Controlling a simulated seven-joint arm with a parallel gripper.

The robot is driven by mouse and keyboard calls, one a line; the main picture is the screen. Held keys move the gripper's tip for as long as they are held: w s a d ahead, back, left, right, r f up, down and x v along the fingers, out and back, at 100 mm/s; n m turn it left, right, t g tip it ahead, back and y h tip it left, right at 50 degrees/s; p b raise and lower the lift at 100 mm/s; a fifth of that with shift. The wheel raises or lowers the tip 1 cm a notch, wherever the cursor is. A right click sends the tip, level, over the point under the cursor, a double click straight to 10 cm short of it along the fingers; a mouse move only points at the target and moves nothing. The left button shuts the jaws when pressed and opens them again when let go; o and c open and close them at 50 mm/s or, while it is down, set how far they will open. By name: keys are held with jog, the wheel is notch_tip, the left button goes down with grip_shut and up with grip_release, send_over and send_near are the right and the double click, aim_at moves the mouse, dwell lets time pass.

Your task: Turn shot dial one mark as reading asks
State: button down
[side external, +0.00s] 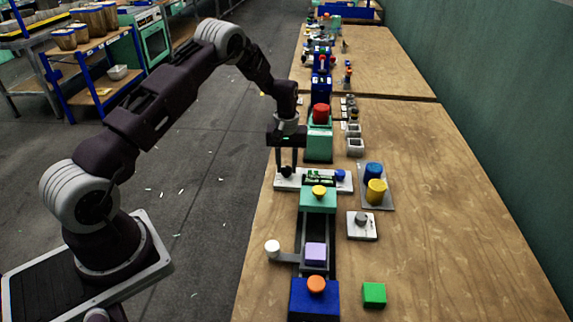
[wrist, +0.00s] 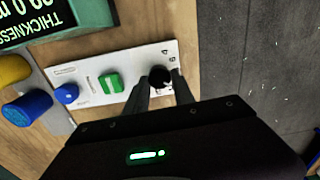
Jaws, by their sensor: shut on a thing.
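The shot dial (wrist: 159,77) is a small round black knob at one end of a white panel (wrist: 122,62), with small printed marks beside it. My gripper (wrist: 162,82) is shut on the dial, one finger on each side of it. In the side external view my gripper (side external: 286,168) reaches down to the left end of the panel (side external: 279,184). A dark display (wrist: 35,22) reads "THICKNESS" upside down in the wrist view. The dial's pointer and exact mark are hard to make out.
The panel also holds a green block-like control (wrist: 110,83) and a blue knob (wrist: 66,93). Blue (side external: 373,170) and yellow (side external: 376,192) cylinders stand to the right. A press with a purple block (side external: 315,253) stands in front. The wooden bench (side external: 450,230) is clear at right.

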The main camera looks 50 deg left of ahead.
aim_at(287, 168)
jog(key=shift+m, duration=1.9)
jog(key=c, duration=1.1)
grip_release()
jog(key=shift+o, duration=0.2)
notch_tip(287, 168, up, 7)
jog(key=shift+r, duration=0.1)
jog(key=shift+r, duration=0.1)
